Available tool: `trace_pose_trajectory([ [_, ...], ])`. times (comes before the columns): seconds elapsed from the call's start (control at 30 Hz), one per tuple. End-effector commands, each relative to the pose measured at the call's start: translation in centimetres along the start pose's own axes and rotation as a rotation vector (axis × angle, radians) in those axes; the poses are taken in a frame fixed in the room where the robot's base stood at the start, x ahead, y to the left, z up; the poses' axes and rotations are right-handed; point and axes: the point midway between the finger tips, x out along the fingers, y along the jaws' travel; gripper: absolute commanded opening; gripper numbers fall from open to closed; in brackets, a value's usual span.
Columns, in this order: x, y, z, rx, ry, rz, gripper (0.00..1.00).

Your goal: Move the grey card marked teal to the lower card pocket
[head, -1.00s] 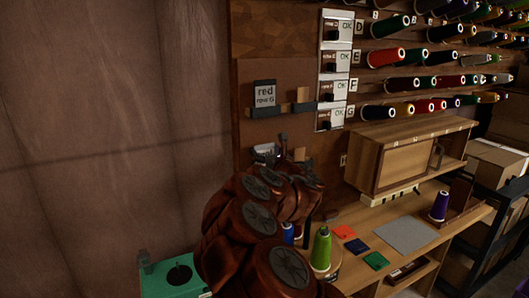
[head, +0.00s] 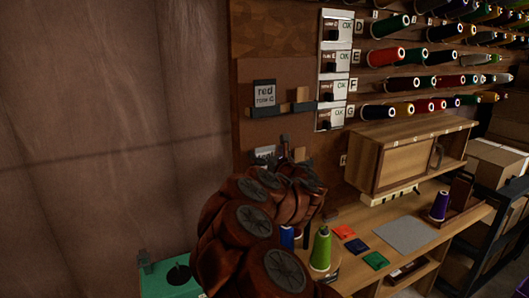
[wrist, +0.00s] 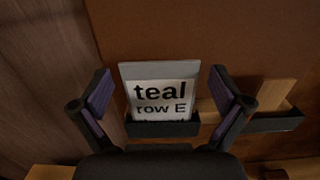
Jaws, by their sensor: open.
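The grey card marked teal, row E (wrist: 158,72) stands upright in a dark card pocket (wrist: 164,129) on the brown board in the wrist view. My gripper (wrist: 160,84) is open, with one finger on each side of the card and a gap at both sides.
A wooden piece (wrist: 273,95) stands in a dark holder just right of the card. A wooden cabinet (head: 406,163) is to the right. A green spool (head: 321,249), a purple spool (head: 440,206) and coloured squares stand or lie on the bench below.

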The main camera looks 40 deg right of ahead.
Motion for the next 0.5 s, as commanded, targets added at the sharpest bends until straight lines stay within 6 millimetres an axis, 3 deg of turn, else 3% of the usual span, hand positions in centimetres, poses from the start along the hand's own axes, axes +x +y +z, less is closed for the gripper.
trace_pose_trajectory([
  [0.5, -6.2, -0.1, 0.0, 0.000, 0.000, -0.002, 1.00],
])
